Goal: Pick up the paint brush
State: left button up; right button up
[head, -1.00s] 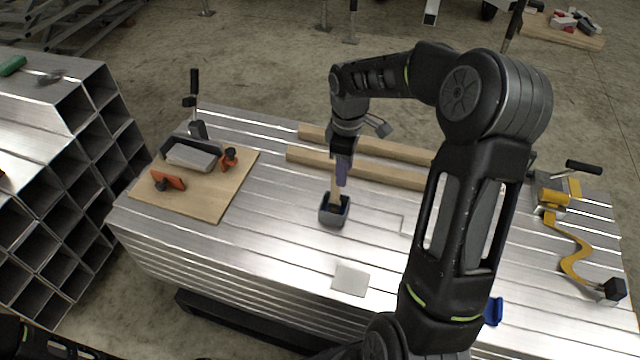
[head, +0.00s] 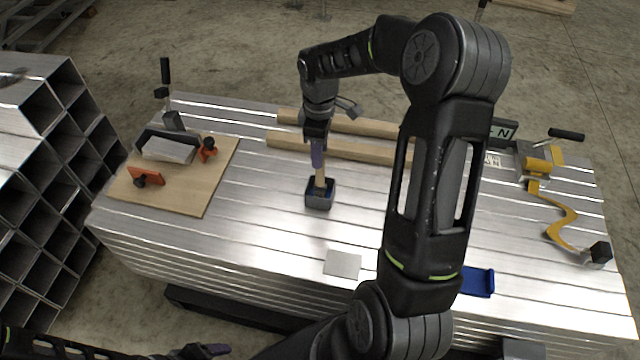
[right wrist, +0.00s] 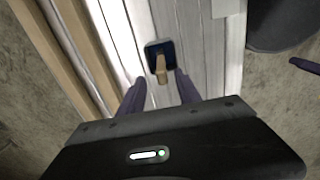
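The paint brush (head: 320,179) stands nearly upright in a small dark cup (head: 319,201) with a blue inside, on the metal table. Its wooden handle points up, and its bristles are hidden in the cup. My right gripper (head: 318,158) points down over the handle. In the right wrist view the two purple fingers (right wrist: 159,85) are spread apart, with the brush handle (right wrist: 161,70) between and just beyond their tips, not visibly clamped. My left gripper (head: 215,350) shows only in part at the bottom edge of the head view, and its opening cannot be made out.
Wooden strips (head: 345,149) lie behind the cup. A wooden board (head: 190,200) with orange clamps and a grey block is on the left. A grey square plate (head: 343,264) and a blue part (head: 478,281) lie in front. A yellow clamp (head: 537,166) is on the right.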

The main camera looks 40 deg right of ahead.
send_over(320, 185)
jog(key=shift+w+d+f, duration=0.15)
jog(key=shift+f, duration=1.2)
jog(key=shift+w+d+f, duration=0.15)
jog(key=shift+f, duration=1.15)
grip_shut()
